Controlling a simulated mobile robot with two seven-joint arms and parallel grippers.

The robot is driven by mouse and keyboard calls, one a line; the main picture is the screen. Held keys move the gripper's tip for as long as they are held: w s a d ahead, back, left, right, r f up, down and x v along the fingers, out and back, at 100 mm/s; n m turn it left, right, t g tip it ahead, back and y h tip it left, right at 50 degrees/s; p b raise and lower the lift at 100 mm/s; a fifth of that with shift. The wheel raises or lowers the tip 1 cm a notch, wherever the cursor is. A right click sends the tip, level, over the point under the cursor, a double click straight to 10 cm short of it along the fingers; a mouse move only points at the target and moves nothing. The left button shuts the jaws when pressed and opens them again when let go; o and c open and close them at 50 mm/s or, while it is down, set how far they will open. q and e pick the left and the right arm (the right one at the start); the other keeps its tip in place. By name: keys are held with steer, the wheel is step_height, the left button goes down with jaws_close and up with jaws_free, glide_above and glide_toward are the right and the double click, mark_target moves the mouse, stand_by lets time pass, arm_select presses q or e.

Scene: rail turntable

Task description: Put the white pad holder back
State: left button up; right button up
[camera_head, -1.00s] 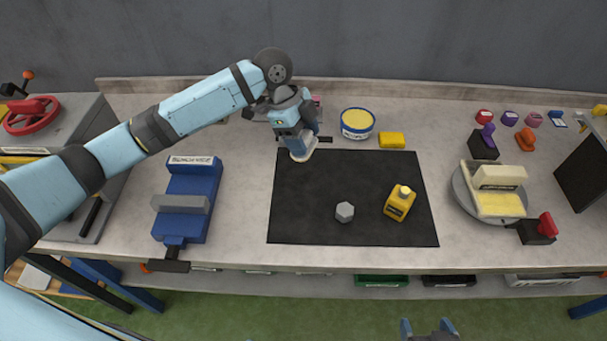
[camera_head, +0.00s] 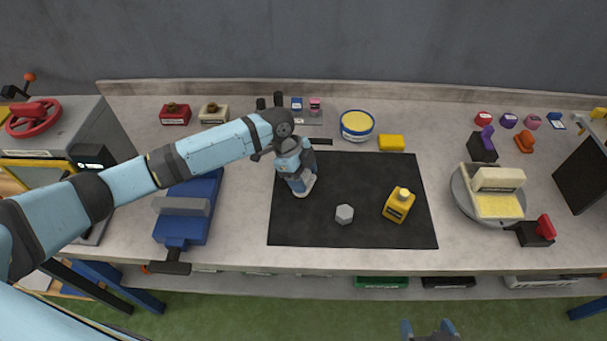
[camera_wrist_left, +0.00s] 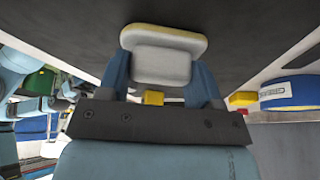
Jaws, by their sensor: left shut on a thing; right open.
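The white pad holder (camera_wrist_left: 163,60) is a pale rounded block with a thin yellowish edge, held between the blue fingers of my left gripper (camera_wrist_left: 165,85). In the head view the left gripper (camera_head: 301,188) points down over the upper left part of the black mat (camera_head: 350,235), and only a bit of the white holder (camera_head: 303,192) shows beneath it. I cannot tell whether the holder touches the mat. My right gripper (camera_head: 430,329) is open and empty at the bottom edge of the head view, in front of the bench.
A grey hex nut (camera_head: 344,214) and a yellow bottle (camera_head: 399,205) stand on the mat. A blue vise (camera_head: 188,205) is left, a turntable (camera_head: 468,210) right. A round tin (camera_head: 357,124) and yellow block (camera_head: 391,143) are behind. Red (camera_head: 175,115) and cream (camera_head: 213,113) blocks sit back left.

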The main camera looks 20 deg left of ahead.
arm_select(q)
steer(key=shift+f, duration=0.15)
steer(key=o, duration=0.8)
steer(key=shift+o, duration=0.2)
steer(key=shift+r, duration=0.2)
steer(key=v, duration=1.2)
steer(key=shift+b, duration=0.35)
